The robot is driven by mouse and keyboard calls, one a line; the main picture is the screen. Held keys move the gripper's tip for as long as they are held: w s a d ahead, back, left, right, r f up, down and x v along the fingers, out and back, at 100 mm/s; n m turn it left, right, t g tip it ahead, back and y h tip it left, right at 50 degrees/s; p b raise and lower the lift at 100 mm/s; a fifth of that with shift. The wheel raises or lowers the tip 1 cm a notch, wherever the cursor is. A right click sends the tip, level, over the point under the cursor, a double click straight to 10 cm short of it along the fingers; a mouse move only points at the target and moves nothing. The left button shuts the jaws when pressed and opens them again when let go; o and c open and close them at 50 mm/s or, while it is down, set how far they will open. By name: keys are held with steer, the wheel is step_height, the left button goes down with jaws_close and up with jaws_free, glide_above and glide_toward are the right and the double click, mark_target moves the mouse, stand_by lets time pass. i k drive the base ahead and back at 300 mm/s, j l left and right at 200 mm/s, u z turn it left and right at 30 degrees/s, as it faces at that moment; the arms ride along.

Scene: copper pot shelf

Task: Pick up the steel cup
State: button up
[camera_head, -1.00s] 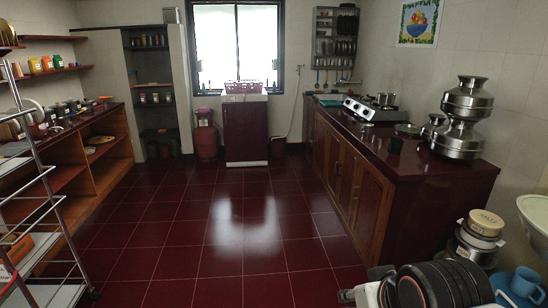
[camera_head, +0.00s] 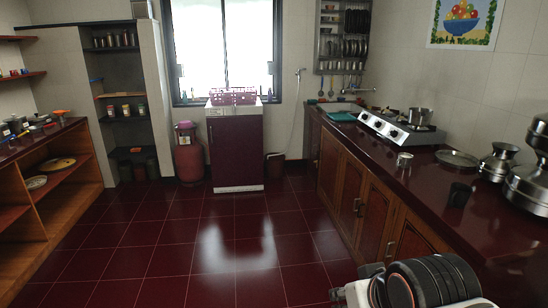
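A small steel cup (camera_head: 404,159) stands on the dark red counter (camera_head: 425,185) at the right, just in front of the gas stove. It is small in the picture and its details are hard to make out. A dark cup (camera_head: 459,195) stands nearer to me on the same counter. Part of my own arm shows at the bottom right, below and in front of the counter, well apart from the steel cup. My gripper itself does not show.
The gas stove (camera_head: 398,130) carries a steel pot (camera_head: 420,116). A flat steel plate (camera_head: 457,158) and large steel vessels (camera_head: 530,185) stand to the right. Open shelving (camera_head: 70,165) lines the left. The tiled floor (camera_head: 200,235) between is clear.

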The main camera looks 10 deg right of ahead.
mark_target(405, 160)
steer(key=i+z, duration=0.1)
steer(key=i, duration=0.55)
steer(key=i+j+z, duration=0.1)
steer(key=i, duration=0.5)
steer(key=i+j+z, duration=0.15)
steer(key=i, duration=0.5)
steer(key=i+z, duration=0.65)
steer(key=z, duration=0.15)
steer(key=i+j+z, duration=0.25)
steer(key=z, duration=0.2)
steer(key=i+j+z, duration=0.6)
steer(key=z, duration=0.2)
